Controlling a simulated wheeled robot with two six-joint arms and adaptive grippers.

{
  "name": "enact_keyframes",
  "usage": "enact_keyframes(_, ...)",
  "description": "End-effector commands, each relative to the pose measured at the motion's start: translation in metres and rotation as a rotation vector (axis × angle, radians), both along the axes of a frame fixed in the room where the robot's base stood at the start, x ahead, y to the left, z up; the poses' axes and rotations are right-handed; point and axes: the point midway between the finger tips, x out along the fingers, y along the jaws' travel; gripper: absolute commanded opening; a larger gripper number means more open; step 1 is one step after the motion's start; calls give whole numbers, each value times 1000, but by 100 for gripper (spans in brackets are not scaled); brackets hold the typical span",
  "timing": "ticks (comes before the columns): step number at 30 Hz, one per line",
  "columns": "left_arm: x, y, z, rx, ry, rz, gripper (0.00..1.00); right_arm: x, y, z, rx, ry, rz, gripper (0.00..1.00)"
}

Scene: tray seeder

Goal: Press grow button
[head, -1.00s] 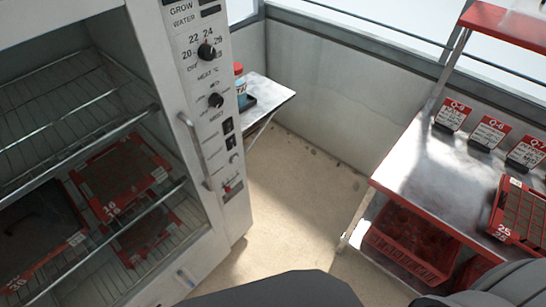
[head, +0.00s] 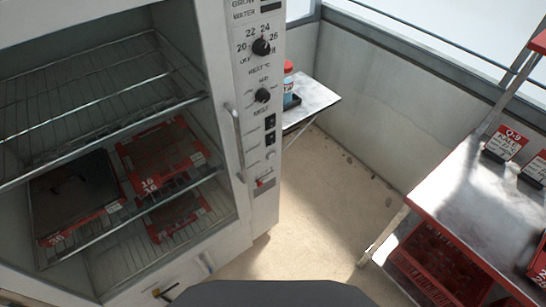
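The grow cabinet's control panel (head: 264,120) runs down the right side of the cabinet front. A "GROW" label (head: 243,3) is at the panel's top, partly cut off by the picture edge, with a "WATER" label below it. Under these are a temperature knob (head: 261,47), a second knob (head: 262,95), two dark switches (head: 270,130), a small round control (head: 271,155) and a red one (head: 264,182) near the bottom. I cannot tell which control is the grow button. Neither gripper is in view.
The cabinet door with its handle (head: 236,143) shows wire racks and red-edged trays (head: 165,158) inside. A small side table (head: 318,98) holds a red-capped bottle. A metal bench (head: 450,200) with red label cards stands right.

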Motion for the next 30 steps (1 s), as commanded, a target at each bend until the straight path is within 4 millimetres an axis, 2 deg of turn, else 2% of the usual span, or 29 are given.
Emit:
enact_keyframes(2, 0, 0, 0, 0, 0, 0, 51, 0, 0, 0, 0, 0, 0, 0)
enact_keyframes(9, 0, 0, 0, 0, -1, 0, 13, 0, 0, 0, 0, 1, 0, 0)
enact_keyframes(12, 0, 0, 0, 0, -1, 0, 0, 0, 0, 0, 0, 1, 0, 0)
enact_keyframes(30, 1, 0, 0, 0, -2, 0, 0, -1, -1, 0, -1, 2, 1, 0)
